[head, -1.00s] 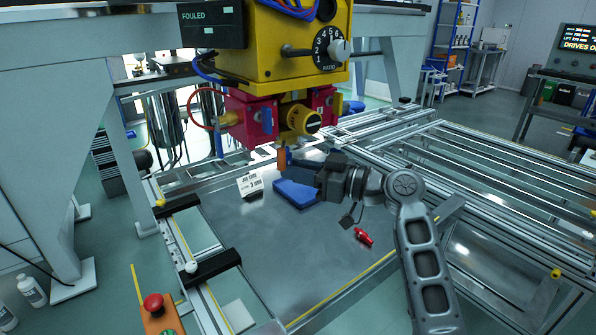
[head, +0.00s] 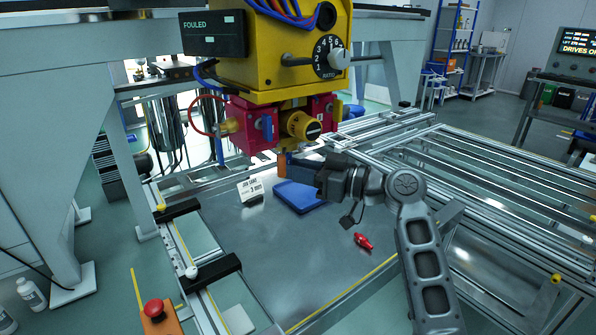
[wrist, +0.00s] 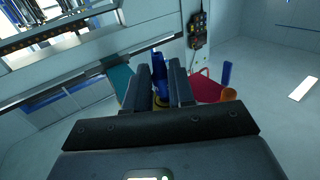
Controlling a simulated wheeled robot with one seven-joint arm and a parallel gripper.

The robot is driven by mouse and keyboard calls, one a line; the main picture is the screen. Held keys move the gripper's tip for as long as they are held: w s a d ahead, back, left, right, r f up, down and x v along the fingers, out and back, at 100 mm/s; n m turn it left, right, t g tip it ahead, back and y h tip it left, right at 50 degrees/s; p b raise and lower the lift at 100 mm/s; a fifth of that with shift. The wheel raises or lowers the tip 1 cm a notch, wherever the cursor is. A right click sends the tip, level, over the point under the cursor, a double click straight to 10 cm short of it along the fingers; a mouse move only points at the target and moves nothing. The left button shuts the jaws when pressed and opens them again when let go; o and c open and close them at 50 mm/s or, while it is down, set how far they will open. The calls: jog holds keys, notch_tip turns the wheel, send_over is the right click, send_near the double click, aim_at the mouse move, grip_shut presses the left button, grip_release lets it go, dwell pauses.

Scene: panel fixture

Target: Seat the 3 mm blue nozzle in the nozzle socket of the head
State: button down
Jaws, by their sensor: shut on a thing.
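The head is a yellow unit (head: 290,55) with red blocks (head: 248,122) and a round yellow fitting (head: 301,125) below. My gripper (head: 296,165) is just under the red blocks, coming from the right. In the wrist view, its two dark fingers (wrist: 161,82) are shut on an upright blue nozzle (wrist: 159,72). The nozzle is hard to make out in the head view, where a small orange piece (head: 282,166) shows at the fingertips. I cannot see the socket opening or whether the nozzle touches it. A red nozzle-like part (head: 363,241) lies on the table.
A blue tray (head: 298,198) and a white job card reading 3 mm (head: 250,190) stand on the grey table (head: 295,255) below my gripper. A "FOULED" panel (head: 212,33) hangs beside the head. Rails (head: 490,180) run at right; an emergency stop (head: 154,308) stands at front left.

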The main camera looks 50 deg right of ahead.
jog(key=shift+r, duration=0.65)
jog(key=c, duration=0.9)
grip_release()
jog(key=v, duration=0.7)
jog(key=shift+s+d+b, duration=0.1)
jog(key=shift+s+b, duration=0.2)
jog(key=shift+s, duration=0.1)
jog(key=shift+f, duration=0.1)
